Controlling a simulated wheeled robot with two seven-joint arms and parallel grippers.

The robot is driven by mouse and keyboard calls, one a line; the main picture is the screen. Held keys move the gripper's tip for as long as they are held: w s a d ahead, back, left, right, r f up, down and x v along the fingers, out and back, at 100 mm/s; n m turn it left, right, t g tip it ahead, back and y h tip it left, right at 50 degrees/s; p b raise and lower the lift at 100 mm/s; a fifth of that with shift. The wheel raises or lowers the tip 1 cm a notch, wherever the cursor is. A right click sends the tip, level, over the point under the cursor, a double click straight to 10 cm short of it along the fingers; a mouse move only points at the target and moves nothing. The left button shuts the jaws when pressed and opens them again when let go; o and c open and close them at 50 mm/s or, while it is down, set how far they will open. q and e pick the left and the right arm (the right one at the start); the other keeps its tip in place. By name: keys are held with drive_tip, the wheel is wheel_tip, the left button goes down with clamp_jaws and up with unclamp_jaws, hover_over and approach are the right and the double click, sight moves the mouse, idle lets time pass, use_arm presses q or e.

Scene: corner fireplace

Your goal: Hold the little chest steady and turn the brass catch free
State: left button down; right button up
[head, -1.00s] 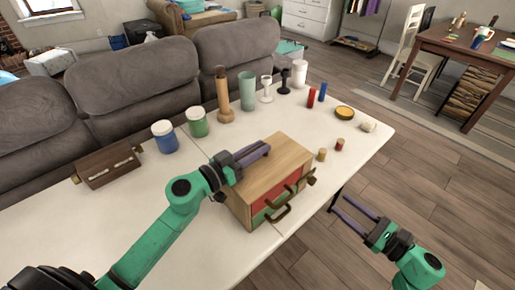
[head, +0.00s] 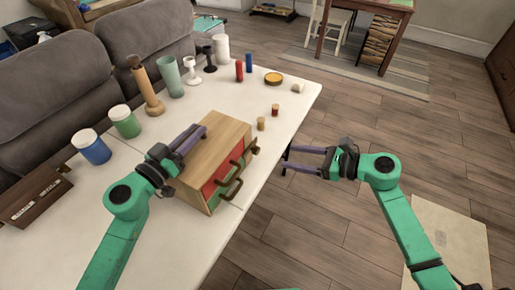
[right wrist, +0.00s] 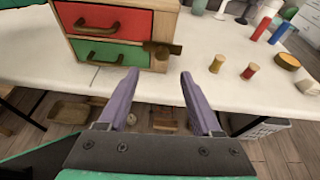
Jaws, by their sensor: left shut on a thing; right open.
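The little chest (head: 215,150) is a wooden box on the white table, with a red upper drawer and a green lower drawer, each with a dark handle. The right wrist view shows its front (right wrist: 110,35) from close by. The brass catch (right wrist: 162,48) lies roughly level at the right side of the chest's front, over the edge of the red drawer. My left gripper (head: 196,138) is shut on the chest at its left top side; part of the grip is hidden. My right gripper (head: 287,157) is open and empty beyond the table edge, apart from the catch, its fingers pointing towards the chest.
A small wooden peg (head: 261,124) and a red-topped peg (head: 275,110) stand on the table near the chest. Jars, cups and a wooden pestle-like piece (head: 146,85) stand behind. A dark wooden box (head: 35,197) is at left. Open floor lies right of the table.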

sight(259, 150)
drive_tip(key=shift+m+h, duration=0.4)
drive_tip(key=shift+h, duration=0.1)
drive_tip(key=x, duration=1.1)
drive_tip(key=shift+w+a+r, duration=0.2)
drive_tip(key=shift+a, duration=0.15)
clamp_jaws()
